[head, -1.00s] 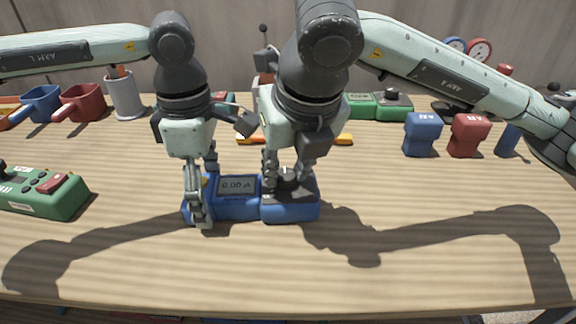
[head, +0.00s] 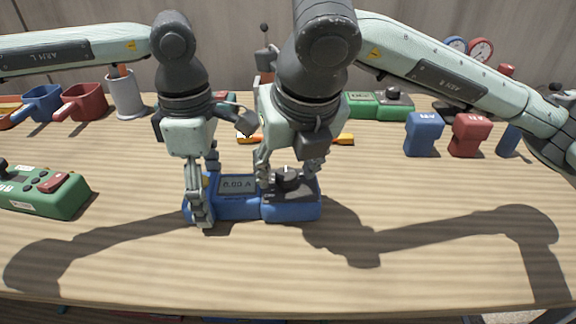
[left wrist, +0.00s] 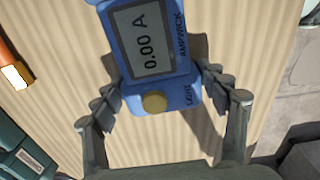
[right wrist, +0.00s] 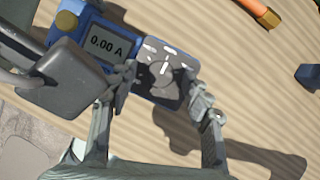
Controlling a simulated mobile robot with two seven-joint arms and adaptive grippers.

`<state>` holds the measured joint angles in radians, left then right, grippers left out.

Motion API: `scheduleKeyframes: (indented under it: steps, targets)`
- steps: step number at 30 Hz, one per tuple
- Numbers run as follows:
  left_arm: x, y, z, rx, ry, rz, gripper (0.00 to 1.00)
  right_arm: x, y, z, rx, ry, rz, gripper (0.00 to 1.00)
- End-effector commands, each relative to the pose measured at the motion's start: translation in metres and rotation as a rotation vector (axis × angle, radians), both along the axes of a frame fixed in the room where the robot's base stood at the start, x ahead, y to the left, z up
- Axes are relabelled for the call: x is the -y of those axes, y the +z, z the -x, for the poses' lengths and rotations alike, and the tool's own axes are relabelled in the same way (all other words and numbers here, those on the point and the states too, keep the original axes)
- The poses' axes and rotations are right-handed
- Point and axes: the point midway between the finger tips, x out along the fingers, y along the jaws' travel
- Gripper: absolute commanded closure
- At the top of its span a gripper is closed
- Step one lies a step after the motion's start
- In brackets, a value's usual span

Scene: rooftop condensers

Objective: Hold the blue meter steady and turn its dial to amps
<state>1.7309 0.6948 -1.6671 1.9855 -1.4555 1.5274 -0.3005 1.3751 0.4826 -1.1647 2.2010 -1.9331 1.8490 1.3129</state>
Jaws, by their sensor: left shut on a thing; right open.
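The blue meter (head: 236,209) lies flat on the bench in the head view. Its display (left wrist: 146,40) reads 0.00 A in the left wrist view. My left gripper (head: 204,192) is shut on the meter's left end, one finger on each long side. The dark dial (right wrist: 163,74) is on the meter's right half, its white pointer mark up in the right wrist view. My right gripper (head: 289,180) is open above the dial, with a finger to each side and gaps visible between fingers and dial. A yellow button (left wrist: 155,102) sits near the display.
A green meter (head: 46,191) lies at the left; another green device (head: 378,105) is at the back. Blue (head: 423,134) and red (head: 469,135) blocks stand at the right. The front bench is clear.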

Motion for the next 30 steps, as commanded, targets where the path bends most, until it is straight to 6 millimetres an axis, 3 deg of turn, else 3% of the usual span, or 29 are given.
scheduleKeyframes:
  steps: [5, 15, 21, 30]
  targets:
    - [-0.001, -0.001, 0.0, -0.001, 0.001, -0.001, 0.74, 0.001, 0.01, 0.003, 0.004, -0.001, 0.0, 0.51]
    - [-0.001, -0.001, 0.0, -0.001, 0.001, -0.001, 0.74, 0.007, 0.074, 0.029, 0.006, 0.001, -0.002, 0.51]
    - [-0.001, -0.001, 0.0, -0.001, 0.001, -0.001, 0.74, 0.01, 0.102, 0.04, 0.003, -0.001, 0.0, 0.51]
    - [-0.001, -0.001, 0.0, -0.001, 0.0, -0.001, 0.74, 0.012, 0.111, 0.045, 0.0, 0.0, 0.0, 0.51]
